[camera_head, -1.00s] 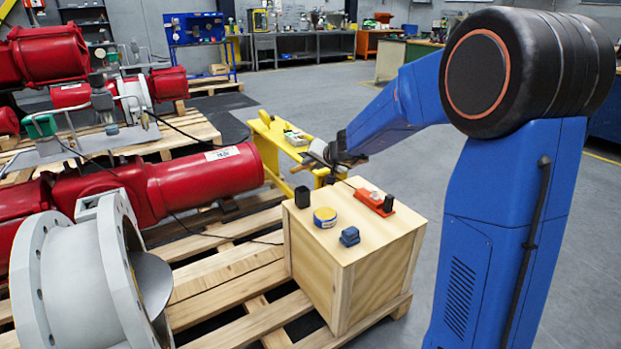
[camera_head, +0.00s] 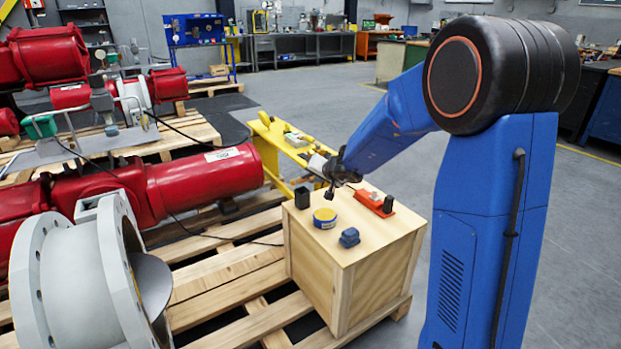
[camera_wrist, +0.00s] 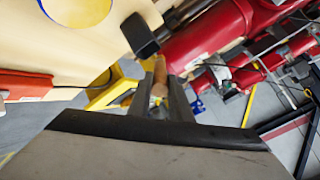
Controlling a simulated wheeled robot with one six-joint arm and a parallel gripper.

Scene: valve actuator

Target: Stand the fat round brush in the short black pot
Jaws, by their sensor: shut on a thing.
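My gripper (camera_head: 338,172) hangs over the far part of the wooden crate's top (camera_head: 352,212). In the wrist view its two grey fingers (camera_wrist: 160,97) are closed on the tan wooden handle (camera_wrist: 160,72) of the brush. In the head view the dark brush head (camera_head: 330,193) points down below the gripper, apart from the pot. The short black pot (camera_head: 302,197) stands upright at the crate's left corner, left of the brush. A dark block shows above the handle in the wrist view; I cannot tell if it is pot or brush.
A blue and yellow tin (camera_head: 325,217) stands just in front of the brush. A small blue block (camera_head: 349,237) lies nearer the front edge. An orange tool with a black block (camera_head: 375,202) lies to the right. A red actuator cylinder (camera_head: 205,184) is left of the crate.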

